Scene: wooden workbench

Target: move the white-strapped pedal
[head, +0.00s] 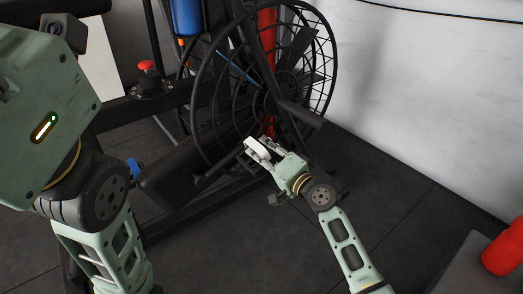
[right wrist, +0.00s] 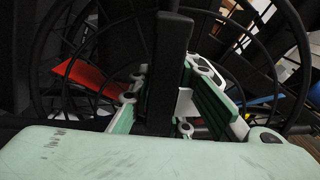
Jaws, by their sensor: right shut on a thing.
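The white-strapped pedal (head: 257,149) is at the lower front of the exercise bike's big fan wheel (head: 228,100). In the head view its white band shows at the tip of my right gripper (head: 272,152). My right gripper is shut on the pedal. In the right wrist view a dark upright bar (right wrist: 168,70) stands between the green and white fingers, with a small white piece (right wrist: 185,101) beside it. The fingers hide part of the pedal. My left arm is at the left of the head view, and its gripper is out of frame.
The black bike frame (head: 175,215) runs low across the floor beside the wheel. A red knob (head: 146,66) is on the frame. A red cylinder (head: 503,250) is at the far right. Dark floor (head: 400,200) is open on the right, before the white wall (head: 430,90).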

